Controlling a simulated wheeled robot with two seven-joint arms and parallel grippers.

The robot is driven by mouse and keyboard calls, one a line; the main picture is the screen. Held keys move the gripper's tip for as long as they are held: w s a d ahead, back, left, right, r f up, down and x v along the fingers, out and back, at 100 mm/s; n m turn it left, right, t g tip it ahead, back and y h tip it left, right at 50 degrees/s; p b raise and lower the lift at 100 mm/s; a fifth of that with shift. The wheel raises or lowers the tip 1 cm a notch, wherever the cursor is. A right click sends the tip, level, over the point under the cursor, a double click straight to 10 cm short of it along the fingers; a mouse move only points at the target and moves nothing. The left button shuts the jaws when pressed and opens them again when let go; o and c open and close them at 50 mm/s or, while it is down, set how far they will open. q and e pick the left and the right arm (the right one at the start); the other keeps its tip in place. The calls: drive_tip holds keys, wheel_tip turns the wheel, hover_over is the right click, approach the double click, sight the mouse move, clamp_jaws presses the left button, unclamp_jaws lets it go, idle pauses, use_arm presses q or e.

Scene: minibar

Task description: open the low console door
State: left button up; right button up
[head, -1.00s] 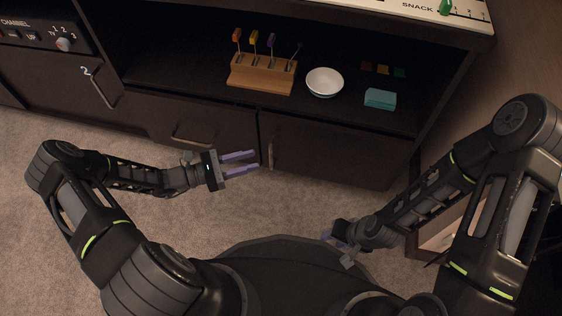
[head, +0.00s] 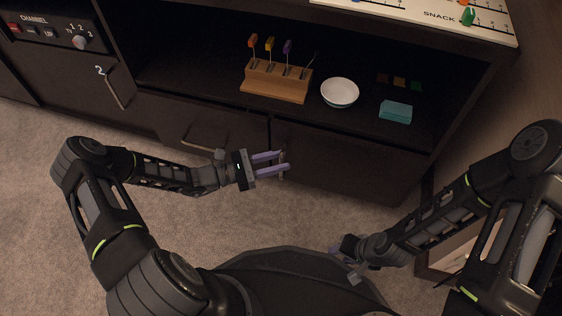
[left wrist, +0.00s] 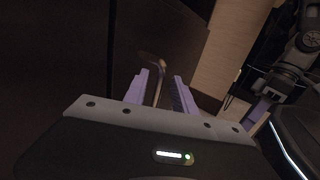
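The low console door (head: 350,168) is a dark panel under the open shelf and looks closed. Its upright bar handle (head: 282,166) is near the door's left edge. My left gripper (head: 285,163) has its purple fingers at the handle. In the left wrist view the fingers (left wrist: 160,85) are apart, with the handle (left wrist: 155,78) standing between them and a gap visible at least on the right side. My right gripper (head: 344,252) is low near my base, far from the door; its fingers are mostly hidden.
A drawer-like panel with a horizontal handle (head: 205,140) is left of the door. The shelf above holds a wooden block with colored picks (head: 277,82), a white bowl (head: 339,93) and a teal box (head: 396,111). Carpet (head: 225,225) in front is clear.

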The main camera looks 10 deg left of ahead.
use_arm(q)
drive_tip(key=shift+w+d, duration=0.3)
drive_tip(key=shift+d, duration=0.15)
clamp_jaws()
idle(1.1)
